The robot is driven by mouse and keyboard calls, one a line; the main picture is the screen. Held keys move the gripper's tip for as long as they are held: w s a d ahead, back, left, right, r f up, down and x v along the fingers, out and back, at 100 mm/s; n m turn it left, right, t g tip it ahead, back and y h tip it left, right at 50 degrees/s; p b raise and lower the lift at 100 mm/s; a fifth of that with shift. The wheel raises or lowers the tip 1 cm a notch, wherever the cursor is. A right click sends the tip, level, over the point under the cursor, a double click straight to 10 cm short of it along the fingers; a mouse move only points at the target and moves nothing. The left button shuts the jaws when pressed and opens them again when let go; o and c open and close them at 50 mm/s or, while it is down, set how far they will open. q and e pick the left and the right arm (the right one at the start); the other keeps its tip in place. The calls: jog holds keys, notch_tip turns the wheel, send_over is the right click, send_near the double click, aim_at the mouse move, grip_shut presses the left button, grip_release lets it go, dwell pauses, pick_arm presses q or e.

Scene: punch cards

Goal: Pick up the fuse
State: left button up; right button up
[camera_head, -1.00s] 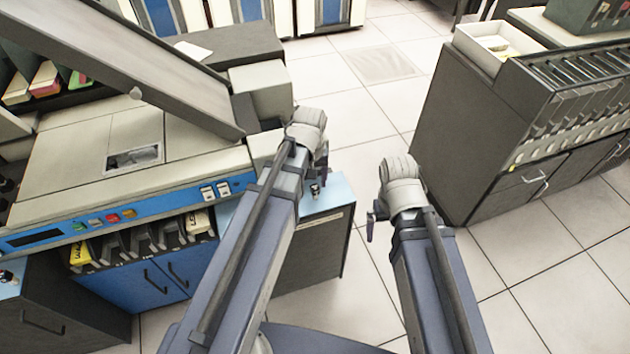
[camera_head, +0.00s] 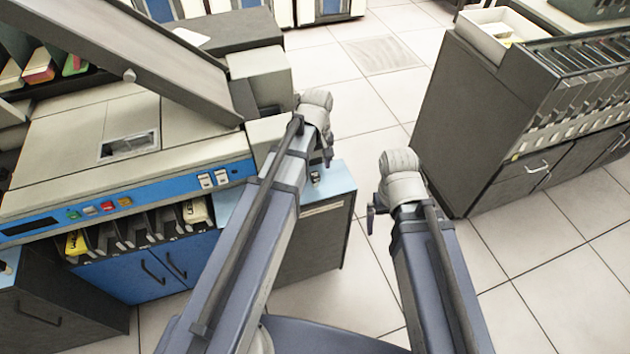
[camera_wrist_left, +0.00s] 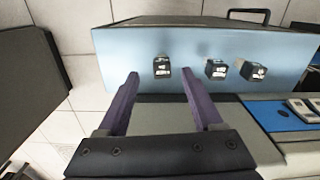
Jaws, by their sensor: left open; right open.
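Three small dark blocks with white markings stand in a row on a light blue top in the left wrist view: a left one (camera_wrist_left: 162,66), a middle one (camera_wrist_left: 215,69) and a right one (camera_wrist_left: 252,70). I cannot tell which is the fuse. My left gripper (camera_wrist_left: 161,75) is open, its purple fingers either side of the left block in the picture; contact is not visible. In the head view, one small block (camera_head: 316,177) shows beside my left gripper (camera_head: 327,152); my forearm hides the others. My right gripper (camera_head: 376,212) hangs over the floor, away from the blocks.
The blue top (camera_head: 339,182) is on a dark cabinet beside a card machine with a blue control panel (camera_head: 150,191). A sloped grey cover (camera_head: 150,60) rises at left. A dark card cabinet (camera_head: 470,125) stands at right. Tiled floor lies open between.

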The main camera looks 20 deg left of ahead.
aim_at(315, 174)
pick_arm(q)
jog(key=shift+w+a+f+b, duration=0.1)
jog(key=shift+a+f+b, duration=0.05)
jog(key=shift+f+b, duration=1.2)
jog(key=shift+w+a+f+b, duration=0.1)
jog(key=shift+f+b, duration=1.2)
jog(key=shift+r, duration=0.1)
grip_shut()
